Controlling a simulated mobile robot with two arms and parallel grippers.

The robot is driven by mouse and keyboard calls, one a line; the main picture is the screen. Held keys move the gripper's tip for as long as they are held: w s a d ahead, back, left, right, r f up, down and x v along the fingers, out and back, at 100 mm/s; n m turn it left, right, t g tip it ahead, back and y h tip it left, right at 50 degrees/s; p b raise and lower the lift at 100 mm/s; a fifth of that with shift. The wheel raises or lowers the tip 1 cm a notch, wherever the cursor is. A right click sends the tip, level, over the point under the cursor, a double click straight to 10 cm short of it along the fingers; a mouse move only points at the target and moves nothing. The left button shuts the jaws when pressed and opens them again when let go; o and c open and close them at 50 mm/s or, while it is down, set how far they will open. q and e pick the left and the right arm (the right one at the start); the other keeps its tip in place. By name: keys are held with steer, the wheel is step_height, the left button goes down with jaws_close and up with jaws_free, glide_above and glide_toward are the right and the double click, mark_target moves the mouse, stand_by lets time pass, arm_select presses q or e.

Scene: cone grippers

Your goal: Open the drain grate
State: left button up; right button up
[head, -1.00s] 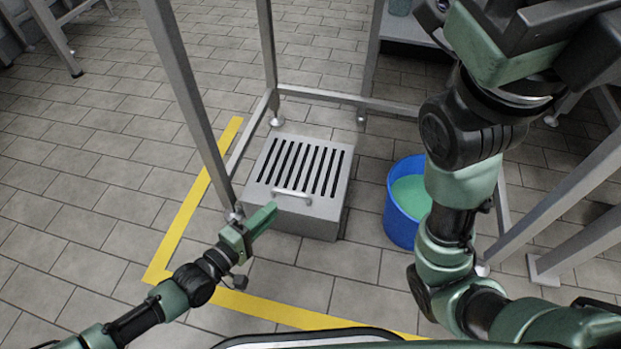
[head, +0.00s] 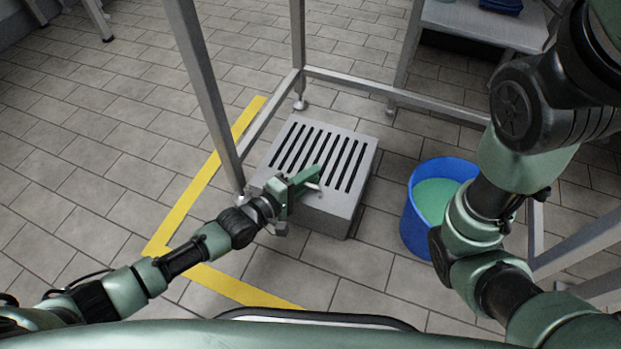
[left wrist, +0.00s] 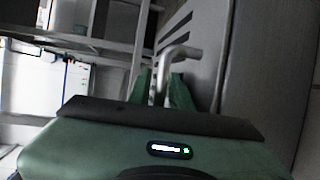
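The drain grate (head: 350,146) is a grey slotted lid lying flat on a low box-shaped metal drain. My left gripper (head: 312,178) is at the front edge of the lid, over its bar handle (head: 312,186). In the left wrist view the handle (left wrist: 182,52) stands out from the lid and runs between my two green fingertips (left wrist: 160,88). The fingers look apart, one on each side of the bar. They hide most of the handle in the head view. My right gripper is out of view; only my right arm shows.
A blue bucket (head: 413,222) with green contents stands to the right of the drain. Metal frame legs (head: 205,90) and low rails (head: 395,94) stand close around the drain. Yellow floor tape (head: 190,205) runs at left and front. Tiled floor at left is clear.

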arm_select(q)
jaws_close()
stand_by(1.4)
